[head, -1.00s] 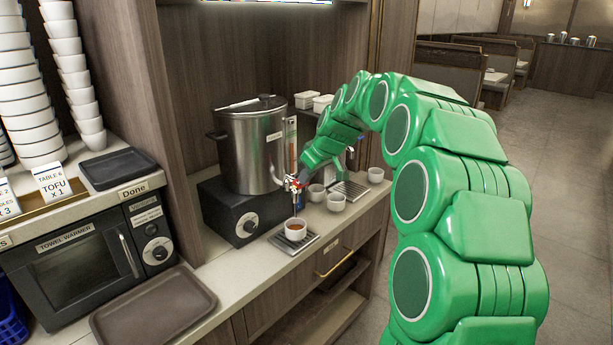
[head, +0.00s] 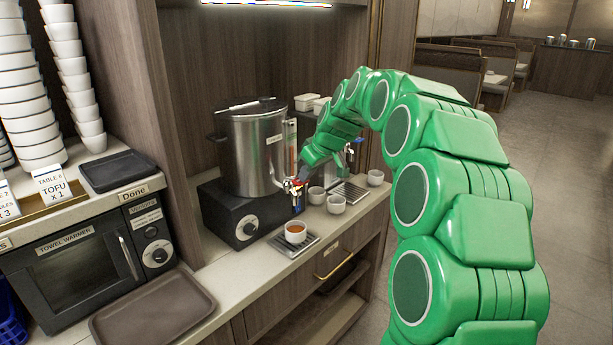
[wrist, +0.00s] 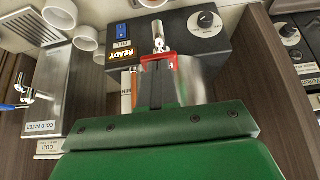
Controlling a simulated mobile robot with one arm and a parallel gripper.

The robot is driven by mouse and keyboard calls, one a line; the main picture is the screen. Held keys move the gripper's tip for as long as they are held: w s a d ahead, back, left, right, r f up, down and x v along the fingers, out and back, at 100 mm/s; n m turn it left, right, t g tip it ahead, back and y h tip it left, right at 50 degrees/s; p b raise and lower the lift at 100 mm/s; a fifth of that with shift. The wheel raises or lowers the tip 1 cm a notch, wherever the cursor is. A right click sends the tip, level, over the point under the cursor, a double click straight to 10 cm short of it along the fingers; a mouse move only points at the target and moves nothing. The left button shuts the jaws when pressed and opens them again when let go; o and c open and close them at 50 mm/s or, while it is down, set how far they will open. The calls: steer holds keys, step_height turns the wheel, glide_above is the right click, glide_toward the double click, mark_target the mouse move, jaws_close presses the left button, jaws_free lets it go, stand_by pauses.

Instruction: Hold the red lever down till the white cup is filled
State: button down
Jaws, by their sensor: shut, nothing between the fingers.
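The white cup (head: 295,232) stands upright on a small drip tray (head: 308,244) under the urn's tap, with brown liquid inside. In the wrist view a white cup (wrist: 152,3) is cut off at the top edge. No stream shows between tap and cup now.
Several other white cups (head: 336,204) stand right of the tap, by a second drip tray (head: 350,191). The urn sits on a black base (head: 240,212) with a dial. A brown tray (head: 150,307) lies at the front left. The counter between is clear.

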stand_by(0.3)
step_height(320, 180, up, 13)
steer(key=s+d, duration=0.2)
steer(key=shift+s+d+r, duration=0.15)
steer(key=shift+s+d, duration=0.15)
steer(key=shift+s, duration=0.05)
stand_by(0.3)
steer(key=s+d+f+m+g+h, duration=0.1)
steer(key=s+f, duration=0.5)
steer(key=s, duration=1.1)
steer(key=s+d+f+m+g+h, duration=0.2)
steer(key=s+f, duration=0.5)
steer(key=s, duration=1.1)
steer(key=s+d+f+m+g+h, duration=0.1)
steer(key=s+d+f+m+g, duration=0.2)
steer(key=s, duration=1.5)
step_height(320, 180, down, 4)
steer(key=d+m, duration=0.2)
steer(key=m, duration=0.1)
steer(key=shift+d+r+h, duration=0.2)
steer(key=shift+d+h, duration=0.05)
steer(key=shift+h, duration=0.05)
steer(key=shift+w, duration=0.1)
